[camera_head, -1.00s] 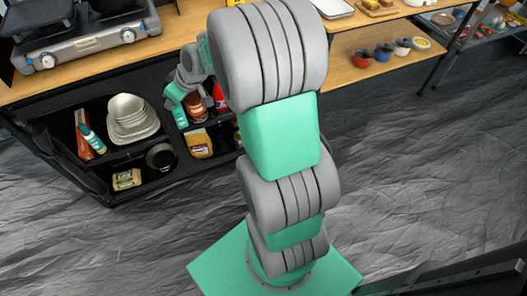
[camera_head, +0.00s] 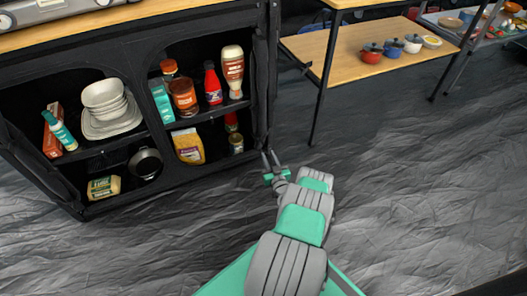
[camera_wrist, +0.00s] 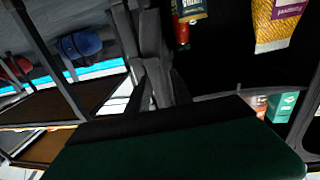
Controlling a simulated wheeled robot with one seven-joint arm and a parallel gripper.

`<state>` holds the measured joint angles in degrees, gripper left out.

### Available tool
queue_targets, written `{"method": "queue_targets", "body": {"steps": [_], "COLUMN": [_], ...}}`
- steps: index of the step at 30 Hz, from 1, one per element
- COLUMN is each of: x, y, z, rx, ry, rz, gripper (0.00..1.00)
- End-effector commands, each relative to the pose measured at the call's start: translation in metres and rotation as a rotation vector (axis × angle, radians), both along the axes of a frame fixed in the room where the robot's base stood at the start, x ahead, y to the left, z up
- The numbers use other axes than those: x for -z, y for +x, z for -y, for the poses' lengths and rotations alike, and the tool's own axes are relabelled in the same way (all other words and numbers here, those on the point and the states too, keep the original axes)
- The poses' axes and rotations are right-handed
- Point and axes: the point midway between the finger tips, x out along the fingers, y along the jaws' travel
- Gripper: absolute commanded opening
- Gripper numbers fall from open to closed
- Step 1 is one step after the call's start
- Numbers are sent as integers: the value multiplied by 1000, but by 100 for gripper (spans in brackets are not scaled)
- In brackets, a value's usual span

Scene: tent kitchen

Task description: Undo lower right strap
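The black fabric cabinet (camera_head: 215,140) stands at the left in the head view. Its dark right edge (camera_head: 262,75) looks like a bundled fabric flap running down to the floor. The lower right strap cannot be told apart from this black fabric. My gripper (camera_head: 270,158) is low beside the foot of that edge, with its two thin grey fingers slightly apart and pointing towards it. It appears empty. In the wrist view, dark grey upright shapes stand in front of my gripper's dark green body (camera_wrist: 180,145); contact with fabric cannot be told.
The cabinet shelves hold stacked bowls (camera_head: 105,100), a yellow bag (camera_head: 188,146), a red bottle (camera_head: 212,84) and several jars. A wooden table (camera_head: 335,70) with small pots stands at the right, its dark leg (camera_head: 318,110) near my gripper. The grey floor in front is clear.

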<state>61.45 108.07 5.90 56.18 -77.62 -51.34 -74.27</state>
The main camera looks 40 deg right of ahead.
Motion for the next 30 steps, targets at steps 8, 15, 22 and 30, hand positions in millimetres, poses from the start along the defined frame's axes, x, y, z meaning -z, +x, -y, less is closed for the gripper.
{"method": "queue_targets", "body": {"steps": [8,15,22,30], "x": [2,-1,-2,-2], "y": [50,67,66,66], "z": [19,27,27,27], "rx": [-7,-5,-5,-6], "ry": [-4,1,1,2], "rz": [1,-1,-1,-1], "gripper": [27,27,22,0]}}
